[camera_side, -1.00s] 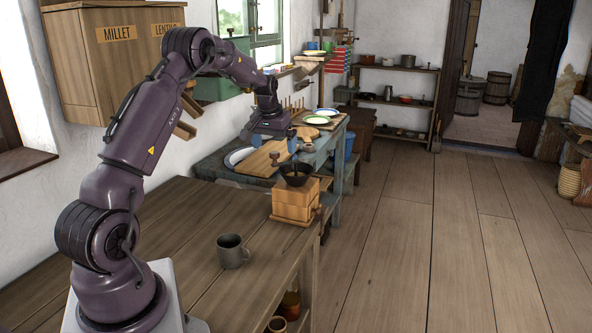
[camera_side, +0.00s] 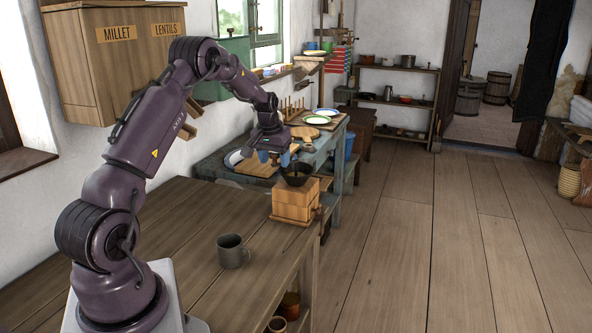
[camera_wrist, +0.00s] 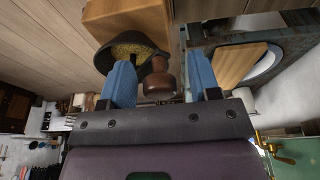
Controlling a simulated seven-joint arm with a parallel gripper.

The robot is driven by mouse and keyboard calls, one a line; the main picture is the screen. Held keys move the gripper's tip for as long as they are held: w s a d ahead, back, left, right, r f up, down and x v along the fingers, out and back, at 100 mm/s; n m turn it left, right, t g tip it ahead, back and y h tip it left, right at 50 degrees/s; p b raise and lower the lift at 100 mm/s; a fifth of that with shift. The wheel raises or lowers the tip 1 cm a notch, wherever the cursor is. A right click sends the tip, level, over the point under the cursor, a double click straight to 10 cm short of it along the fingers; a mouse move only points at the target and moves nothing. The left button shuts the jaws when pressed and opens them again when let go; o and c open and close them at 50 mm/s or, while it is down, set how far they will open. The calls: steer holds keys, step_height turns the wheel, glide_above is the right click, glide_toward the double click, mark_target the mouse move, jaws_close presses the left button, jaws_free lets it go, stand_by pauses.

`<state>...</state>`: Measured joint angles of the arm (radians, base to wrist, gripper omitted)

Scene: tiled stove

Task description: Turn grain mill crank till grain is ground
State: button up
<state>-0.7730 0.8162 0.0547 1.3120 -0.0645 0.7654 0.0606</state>
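The grain mill is a light wooden box (camera_side: 294,200) with a dark hopper bowl (camera_side: 297,174) on top, at the right edge of the wooden table. In the wrist view the mill's box (camera_wrist: 125,18) shows at the top, and yellowish grain (camera_wrist: 128,50) lies in the bowl. A brown crank knob (camera_wrist: 160,82) shows there beside the bowl. My gripper (camera_side: 274,158) points down over the mill's left side. Its blue fingers are apart, one on each side of the knob in the wrist view (camera_wrist: 160,84), with gaps visible. The crank arm is hidden.
A grey mug (camera_side: 232,252) stands on the wooden table (camera_side: 170,240), in front of the mill. Behind is a blue-green bench with a cutting board (camera_side: 255,168) and plates (camera_side: 317,119). The table's left part is clear.

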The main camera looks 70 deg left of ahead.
steer(key=c, duration=0.5)
steer(key=shift+o, duration=0.2)
